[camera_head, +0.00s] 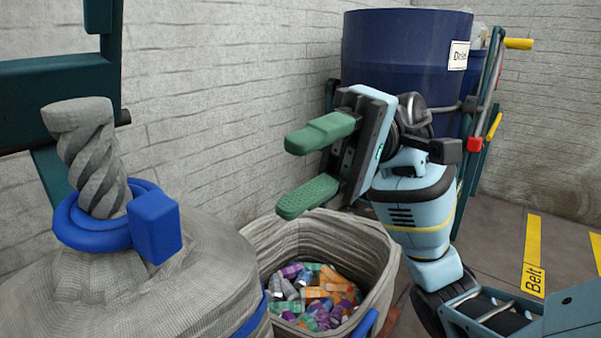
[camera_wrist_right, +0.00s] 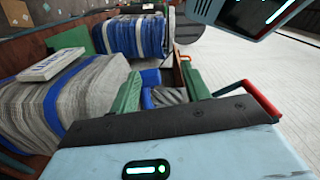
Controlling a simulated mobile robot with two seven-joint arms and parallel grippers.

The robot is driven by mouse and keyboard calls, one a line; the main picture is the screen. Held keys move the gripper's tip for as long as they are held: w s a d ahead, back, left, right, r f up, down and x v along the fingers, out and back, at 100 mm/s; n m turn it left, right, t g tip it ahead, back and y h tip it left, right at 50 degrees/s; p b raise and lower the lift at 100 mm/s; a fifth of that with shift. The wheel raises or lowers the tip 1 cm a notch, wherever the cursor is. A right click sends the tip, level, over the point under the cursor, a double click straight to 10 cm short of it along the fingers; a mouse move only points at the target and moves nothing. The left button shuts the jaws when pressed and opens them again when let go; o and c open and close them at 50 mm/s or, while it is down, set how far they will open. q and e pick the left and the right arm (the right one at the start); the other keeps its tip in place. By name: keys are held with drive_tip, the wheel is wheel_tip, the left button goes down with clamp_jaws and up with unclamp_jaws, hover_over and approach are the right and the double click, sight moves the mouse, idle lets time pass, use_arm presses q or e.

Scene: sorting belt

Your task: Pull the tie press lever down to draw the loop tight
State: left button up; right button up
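A grey sack (camera_head: 95,300) stands at the lower left of the head view, its twisted neck (camera_head: 92,160) upright. A blue loop (camera_head: 88,238) with a blue block (camera_head: 154,227) lies around the base of the neck. A dark teal frame (camera_head: 50,75) stands behind it; I cannot tell whether it is part of the tie press, and I cannot clearly identify the lever. My right gripper (camera_head: 293,175) is open and empty, right of the neck and apart from it. Its green fingers (camera_wrist_right: 160,75) also show spread in the right wrist view. My left gripper is not in view.
An open grey sack (camera_head: 385,255) of colourful cans stands below my right gripper. A dark blue drum (camera_head: 400,50) and a rack with a yellow handle (camera_head: 519,44) stand behind my right arm. The wrist view shows a grey-and-blue bale (camera_wrist_right: 75,95) and a red bar (camera_wrist_right: 262,100).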

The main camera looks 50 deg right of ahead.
drive_tip(key=d+b, duration=0.2)
drive_tip(key=d, duration=0.6)
idle(0.7)
drive_tip(key=shift+w+a, duration=0.1)
idle(0.5)
